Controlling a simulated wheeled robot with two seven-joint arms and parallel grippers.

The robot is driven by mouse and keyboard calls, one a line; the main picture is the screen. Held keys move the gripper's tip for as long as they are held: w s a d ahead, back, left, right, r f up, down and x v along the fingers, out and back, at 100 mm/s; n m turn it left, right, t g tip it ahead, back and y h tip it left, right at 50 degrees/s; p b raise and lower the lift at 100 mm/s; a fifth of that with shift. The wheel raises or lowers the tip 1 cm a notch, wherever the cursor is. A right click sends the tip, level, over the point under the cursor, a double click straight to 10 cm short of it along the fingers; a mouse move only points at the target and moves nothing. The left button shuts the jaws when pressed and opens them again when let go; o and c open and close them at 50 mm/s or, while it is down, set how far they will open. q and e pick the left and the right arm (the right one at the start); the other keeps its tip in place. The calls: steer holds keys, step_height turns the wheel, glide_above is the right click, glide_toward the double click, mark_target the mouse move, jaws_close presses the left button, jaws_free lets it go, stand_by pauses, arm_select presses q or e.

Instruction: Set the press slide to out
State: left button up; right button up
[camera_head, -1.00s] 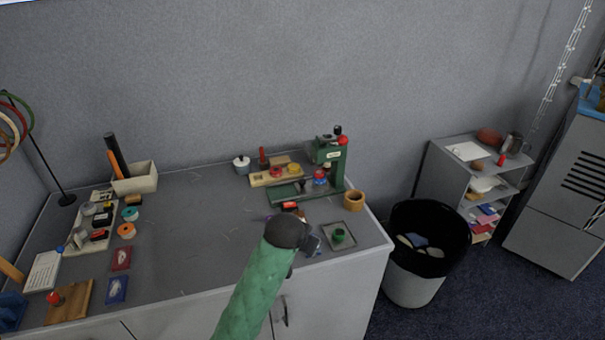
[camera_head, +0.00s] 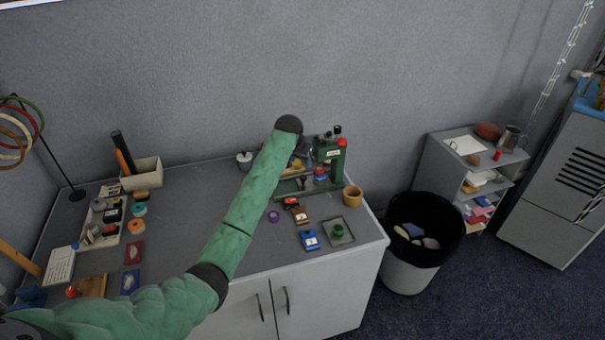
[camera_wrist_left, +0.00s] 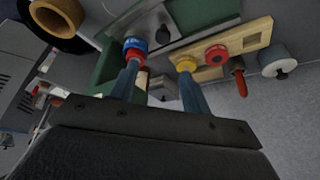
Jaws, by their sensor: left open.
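The green press (camera_head: 330,152) stands at the back right of the table, with a red knob (camera_head: 342,142) on its head. A red-and-blue knob (camera_head: 320,174) shows at the press; it also shows in the left wrist view (camera_wrist_left: 135,46). A grey metal plate (camera_wrist_left: 205,14) with a black knob (camera_wrist_left: 167,36) lies by the green body there; I cannot tell how far the slide is in or out. My left gripper (camera_wrist_left: 158,72) is open, its fingertips near the red-and-blue and yellow knobs; contact is unclear. In the head view my forearm and wrist hide it. My right gripper is out of view.
A wooden board (camera_wrist_left: 240,42) with a yellow knob (camera_wrist_left: 186,63) and a red knob (camera_wrist_left: 216,55) lies beside the press. A wooden ring (camera_head: 353,196), a blue block (camera_head: 310,239) and a tray (camera_head: 345,238) with a green piece are near the right edge. The table's middle is mostly clear.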

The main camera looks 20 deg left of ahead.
mark_target(303, 177)
arm_select(q)
steer(key=shift+g, duration=0.3)
steer(key=p+x, duration=0.1)
steer(key=x, duration=0.5)
steer(key=p+x, duration=0.1)
steer(key=x, duration=0.2)
steer(key=shift+s+a+f+p, duration=0.15)
steer(key=shift+s+a+p, duration=0.1)
steer(key=shift+s+p, duration=0.15)
steer(key=shift+x, duration=0.8)
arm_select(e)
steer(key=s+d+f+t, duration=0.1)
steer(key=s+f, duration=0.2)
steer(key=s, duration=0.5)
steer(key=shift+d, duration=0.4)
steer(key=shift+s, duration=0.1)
arm_select(q)
steer(key=shift+f, duration=0.1)
jaws_close()
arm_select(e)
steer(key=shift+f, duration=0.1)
